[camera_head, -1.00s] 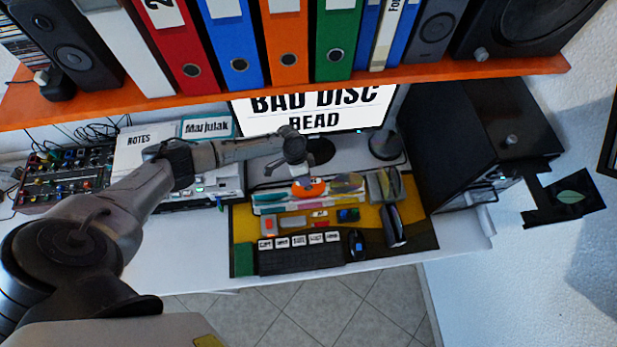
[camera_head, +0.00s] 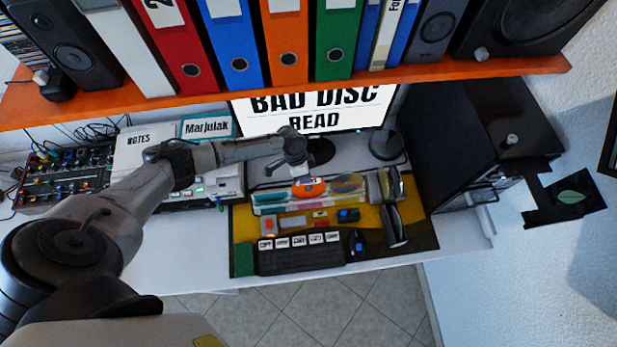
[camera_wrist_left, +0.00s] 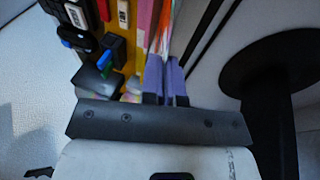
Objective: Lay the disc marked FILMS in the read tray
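My left gripper (camera_head: 293,160) hangs over the back of the desk, just above a row of coloured discs (camera_head: 345,183). An orange disc (camera_head: 308,187) stands out in that row, close to the gripper's tip. I cannot read FILMS on any disc. In the left wrist view, a grey gripper bar lies at the bottom, with two narrow purple-grey pieces (camera_wrist_left: 178,85) close together beyond it. I cannot pick out the read tray for certain. My right gripper is not in view.
A monitor (camera_head: 320,123) reads BAD DISC and READ. A yellow mat (camera_head: 370,218) carries a black labelled block (camera_head: 300,260). A black tower (camera_head: 450,150) stands right, and a white device (camera_head: 215,185) left. An orange shelf (camera_head: 200,103) with binders overhangs the desk. The front-left desk is bare.

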